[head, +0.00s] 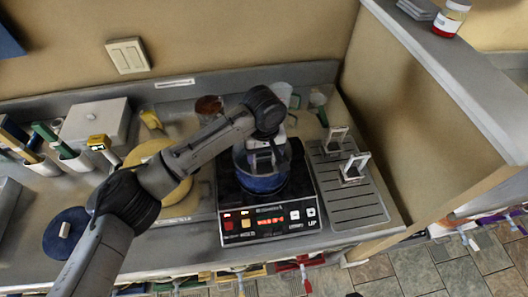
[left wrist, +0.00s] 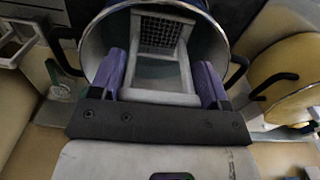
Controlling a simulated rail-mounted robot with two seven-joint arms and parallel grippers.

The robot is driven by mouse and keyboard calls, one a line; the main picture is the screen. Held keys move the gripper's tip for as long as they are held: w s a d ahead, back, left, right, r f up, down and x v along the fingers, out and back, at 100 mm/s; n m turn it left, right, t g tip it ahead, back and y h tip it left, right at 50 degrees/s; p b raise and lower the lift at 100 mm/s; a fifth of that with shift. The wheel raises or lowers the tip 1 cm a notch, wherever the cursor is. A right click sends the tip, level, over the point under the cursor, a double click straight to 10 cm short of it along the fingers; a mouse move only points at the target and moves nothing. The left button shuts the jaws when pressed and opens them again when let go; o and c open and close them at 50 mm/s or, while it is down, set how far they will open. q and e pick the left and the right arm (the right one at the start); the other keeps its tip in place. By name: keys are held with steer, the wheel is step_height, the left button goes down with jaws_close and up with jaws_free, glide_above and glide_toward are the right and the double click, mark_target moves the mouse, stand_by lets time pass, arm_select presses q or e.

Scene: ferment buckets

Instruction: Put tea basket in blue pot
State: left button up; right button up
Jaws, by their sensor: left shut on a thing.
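The blue pot (head: 262,184) stands upright on a black cooktop with a lit red display. My left gripper (head: 266,150) is over the pot, pointing down. In the left wrist view my left gripper (left wrist: 162,78) has its two purple fingers shut on the pale square frame of the tea basket (left wrist: 158,97). The basket's mesh (left wrist: 158,32) shows inside the round rim of the pot (left wrist: 226,40). How deep it sits, and whether it touches the pot floor, is hidden. My right gripper is not in view.
The cooktop (head: 235,226) fills the counter's middle. A grey drain tray (head: 345,207) with two pale square frames (head: 354,167) stands to its right, near a partition wall. A round yellow lid or pot (head: 178,190) is left of the cooktop. Cups with utensils (head: 78,163) and a white box (head: 95,122) are further left.

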arm_select(q)
steer(key=shift+f, duration=0.55)
steer(key=o, duration=1.3)
steer(key=shift+f, duration=0.15)
steer(key=shift+c, duration=0.2)
steer(key=shift+r, duration=0.25)
step_height(320, 180, up, 10)
steer(key=b, duration=0.3)
steer(key=shift+r, duration=0.9)
